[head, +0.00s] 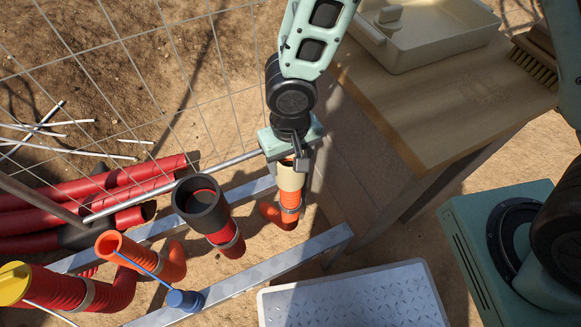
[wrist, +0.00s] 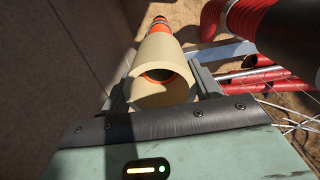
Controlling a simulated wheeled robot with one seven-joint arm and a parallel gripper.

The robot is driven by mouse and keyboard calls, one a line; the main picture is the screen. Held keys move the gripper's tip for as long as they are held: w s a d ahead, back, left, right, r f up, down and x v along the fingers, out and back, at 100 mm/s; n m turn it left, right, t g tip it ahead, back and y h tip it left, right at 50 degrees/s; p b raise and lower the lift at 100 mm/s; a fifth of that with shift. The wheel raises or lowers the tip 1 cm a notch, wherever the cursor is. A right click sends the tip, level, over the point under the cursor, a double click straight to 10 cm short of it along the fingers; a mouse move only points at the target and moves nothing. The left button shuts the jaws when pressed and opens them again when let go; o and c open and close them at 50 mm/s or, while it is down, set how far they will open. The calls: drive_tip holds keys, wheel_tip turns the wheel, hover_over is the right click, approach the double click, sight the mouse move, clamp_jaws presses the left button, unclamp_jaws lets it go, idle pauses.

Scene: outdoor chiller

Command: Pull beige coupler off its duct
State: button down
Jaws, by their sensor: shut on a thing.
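The beige coupler (head: 289,178) stands roughly upright at the top of an orange duct (head: 288,203), just left of the wooden table. In the wrist view the coupler (wrist: 148,62) is a hollow beige tube with its open end facing me. The orange duct (wrist: 160,28) shows beyond its far end. My gripper (head: 294,160) is above the duct, with its fingers at the coupler's upper end. In the wrist view my gripper (wrist: 161,88) has one finger on each side of the coupler and is shut on it. How far the duct reaches inside the coupler is hidden.
A black-topped red duct (head: 205,205), an open orange duct (head: 122,250) and a yellow-capped duct (head: 15,283) stand to the left. A blue cap (head: 185,300) hangs on a strap. The wooden table (head: 440,100) bears a beige tray (head: 430,45) and a brush (head: 535,62).

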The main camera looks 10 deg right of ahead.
drive_tip(key=shift+r+p, duration=0.35)
drive_tip(key=shift+r, duration=0.15)
wheel_tip(320, 180, up, 7)
drive_tip(key=p, duration=0.5)
drive_tip(key=shift+p, duration=0.4)
drive_tip(key=c, duration=1.4)
unclamp_jaws()
clamp_jaws()
